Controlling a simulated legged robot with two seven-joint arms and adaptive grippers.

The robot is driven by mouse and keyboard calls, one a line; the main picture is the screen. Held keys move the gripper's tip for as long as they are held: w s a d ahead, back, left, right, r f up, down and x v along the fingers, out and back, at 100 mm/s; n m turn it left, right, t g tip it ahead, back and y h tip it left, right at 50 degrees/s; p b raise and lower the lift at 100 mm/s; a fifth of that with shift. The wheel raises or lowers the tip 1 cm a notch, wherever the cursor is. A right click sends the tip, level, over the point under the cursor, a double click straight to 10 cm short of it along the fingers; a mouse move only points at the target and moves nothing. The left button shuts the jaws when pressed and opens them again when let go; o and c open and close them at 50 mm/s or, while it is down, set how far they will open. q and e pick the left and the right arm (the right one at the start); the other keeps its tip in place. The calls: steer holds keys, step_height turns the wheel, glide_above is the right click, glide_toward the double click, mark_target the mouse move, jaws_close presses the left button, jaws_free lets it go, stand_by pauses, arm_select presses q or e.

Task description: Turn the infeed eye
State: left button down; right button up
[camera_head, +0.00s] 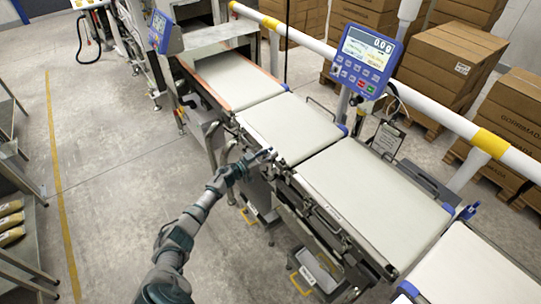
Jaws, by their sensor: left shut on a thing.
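My left gripper (260,159) is at the near edge of the conveyor, beside the front corner of a middle belt section (292,125). It is shut on a small part at the belt's side rail, which looks to be the infeed eye. The fingers cover most of this part, so its facing is too small and hidden to tell. My left arm reaches up to it from the bottom of the view. My right gripper is not in view.
A wider belt (375,195) follows toward the lower right. A blue display (366,60) reading about 0.0 stands behind the belts. A yellow-banded white rail (440,112) runs behind, with stacked cartons (447,62) beyond. Shelving (22,200) stands left; the floor between is clear.

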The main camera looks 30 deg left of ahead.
arm_select(q)
steer(key=c, duration=0.9)
jaws_free()
steer(key=shift+a, duration=0.1)
steer(key=shift+f, duration=0.1)
steer(key=v, duration=1.2)
steer(key=shift+w+f, duration=0.1)
